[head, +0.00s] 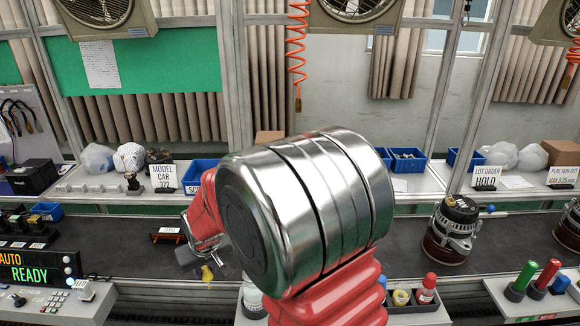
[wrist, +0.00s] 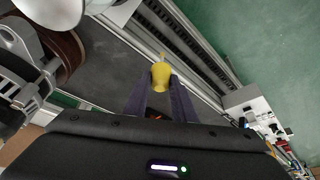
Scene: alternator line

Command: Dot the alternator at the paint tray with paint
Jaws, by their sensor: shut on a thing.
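My gripper (head: 204,262) is left of centre over the dark belt in the head view, partly hidden by my own arm. It is shut on a small yellow paint bottle (wrist: 161,75), its narrow tip pointing away from the jaws; its yellow end (head: 207,273) also shows in the head view. At the left of the wrist view is part of an alternator (wrist: 66,50), with a brown band and grey metal, apart from the bottle. In the head view one alternator (head: 453,230) stands upright on the belt at right. A white paint tray (head: 425,317) is at bottom centre, partly hidden.
The tray holds a red-capped bottle (head: 427,289) and a yellow-topped item (head: 401,298). Another alternator (head: 570,228) is cut off at the right edge. Green and red markers (head: 546,274) stand at front right. A small black-and-red stand (head: 168,236) sits left of my gripper.

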